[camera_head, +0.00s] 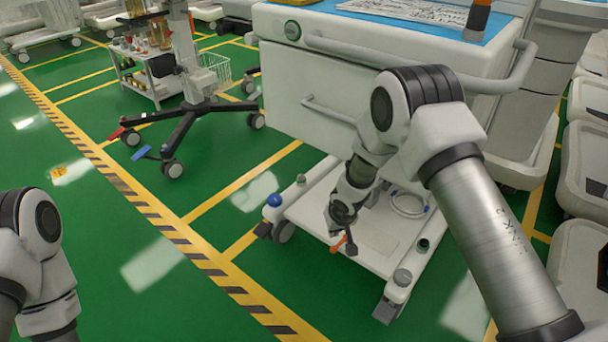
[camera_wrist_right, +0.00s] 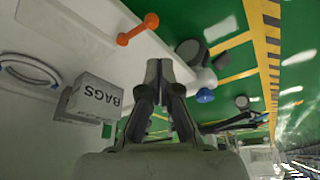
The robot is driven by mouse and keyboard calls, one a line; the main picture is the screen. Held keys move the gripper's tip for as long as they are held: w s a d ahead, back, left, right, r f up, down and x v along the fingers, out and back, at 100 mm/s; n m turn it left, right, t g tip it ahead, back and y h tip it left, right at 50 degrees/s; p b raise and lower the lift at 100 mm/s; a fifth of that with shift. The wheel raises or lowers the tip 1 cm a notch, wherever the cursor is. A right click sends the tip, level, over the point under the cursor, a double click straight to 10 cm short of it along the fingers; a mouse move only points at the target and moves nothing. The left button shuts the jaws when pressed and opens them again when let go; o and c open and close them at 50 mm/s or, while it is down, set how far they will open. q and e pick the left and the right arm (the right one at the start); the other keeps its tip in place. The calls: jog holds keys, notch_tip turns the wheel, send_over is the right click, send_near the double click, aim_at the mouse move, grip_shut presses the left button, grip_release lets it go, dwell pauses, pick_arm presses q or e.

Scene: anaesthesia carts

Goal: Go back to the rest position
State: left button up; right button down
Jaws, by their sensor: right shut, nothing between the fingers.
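My right gripper (camera_head: 345,216) is over the lower white shelf of the cart, reaching down from my bent right arm. In the right wrist view the gripper (camera_wrist_right: 161,68) has its fingertips together with nothing between them. Its fingers are apart from the small orange bar (camera_wrist_right: 136,28) with rounded ends near the shelf edge. The orange bar also shows beside the gripper in the head view (camera_head: 338,244). Only part of my left arm shows at the left edge of the head view; its gripper is out of view.
The cart (camera_head: 330,85) has drawers above its lower shelf (camera_head: 375,238). A BAGS box (camera_wrist_right: 95,98) and a white coil (camera_wrist_right: 22,72) are on the shelf. A wheeled stand (camera_head: 195,110) is behind left. Green floor (camera_head: 85,225) is clear at left. More carts line the right.

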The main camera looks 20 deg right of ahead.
jog(key=s+a+f+m+g+y+p, duration=0.15)
jog(key=s+f, duration=0.35)
jog(key=s, duration=0.7)
jog(key=s+f+g+h+p, duration=0.1)
jog(key=s+f+g, duration=0.25)
jog(key=s, duration=0.75)
jog(key=s+d+r, duration=0.1)
jog(key=s+r, duration=0.2)
jog(key=s, duration=1.2)
notch_tip(320, 180, up, 38)
jog(key=w+n+t+p, duration=0.1)
jog(key=w+p, duration=0.1)
jog(key=p, duration=3.6)
jog(key=shift+p, duration=0.3)
jog(key=shift+d+n, duration=0.1)
jog(key=shift+n, duration=0.15)
